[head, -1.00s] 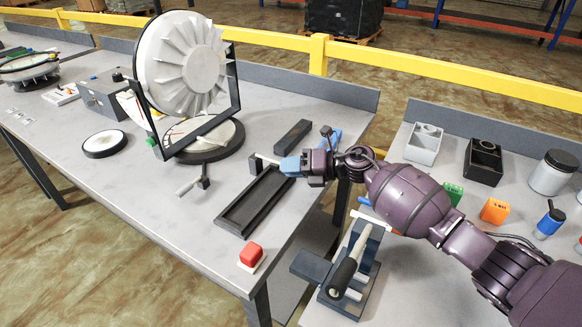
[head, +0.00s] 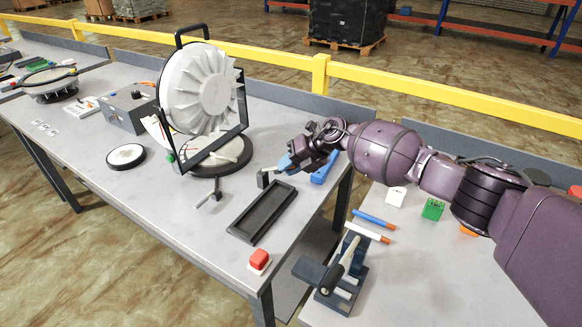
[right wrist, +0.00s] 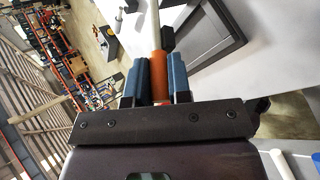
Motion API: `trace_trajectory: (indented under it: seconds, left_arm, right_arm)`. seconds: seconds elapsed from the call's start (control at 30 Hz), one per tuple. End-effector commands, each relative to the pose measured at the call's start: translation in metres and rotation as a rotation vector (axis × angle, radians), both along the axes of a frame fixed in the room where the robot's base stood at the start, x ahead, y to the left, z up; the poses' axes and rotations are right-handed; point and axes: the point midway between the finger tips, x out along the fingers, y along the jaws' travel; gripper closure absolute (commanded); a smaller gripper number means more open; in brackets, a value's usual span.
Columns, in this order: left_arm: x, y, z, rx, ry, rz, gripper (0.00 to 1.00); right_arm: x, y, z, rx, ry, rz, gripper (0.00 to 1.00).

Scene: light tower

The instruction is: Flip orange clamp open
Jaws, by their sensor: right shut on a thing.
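My right gripper (head: 287,163) is beyond the far end of the black tray (head: 238,231), next to a small dark clamp block (head: 263,180). In the right wrist view, its blue fingers (right wrist: 160,80) are shut on the orange clamp handle (right wrist: 160,72). A pale rod (right wrist: 152,18) runs on from the handle, with dark blocks near it. The orange part is hidden by the gripper in the head view. My left gripper is not in view.
A finned white disc (head: 203,88) in a black frame stands on the left table. A red button (head: 259,259) is near the front edge. A lever fixture (head: 338,275) stands on the right table.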

Motion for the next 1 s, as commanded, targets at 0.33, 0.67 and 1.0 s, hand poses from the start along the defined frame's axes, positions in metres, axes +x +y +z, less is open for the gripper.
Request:
trace_trajectory:
  seconds: [0.33, 0.67, 1.0]
  left_arm:
    - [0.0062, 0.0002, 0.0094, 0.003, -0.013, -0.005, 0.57]
    - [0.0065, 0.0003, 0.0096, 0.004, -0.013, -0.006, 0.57]
    - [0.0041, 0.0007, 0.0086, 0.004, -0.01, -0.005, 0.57]
  right_arm:
    - [0.0026, 0.0029, 0.006, -0.052, 0.034, 0.0, 1.0]
    - [0.0025, 0.003, 0.0056, -0.052, 0.034, -0.001, 0.8]
    - [0.0023, 0.0026, 0.0059, -0.052, 0.034, -0.001, 0.71]
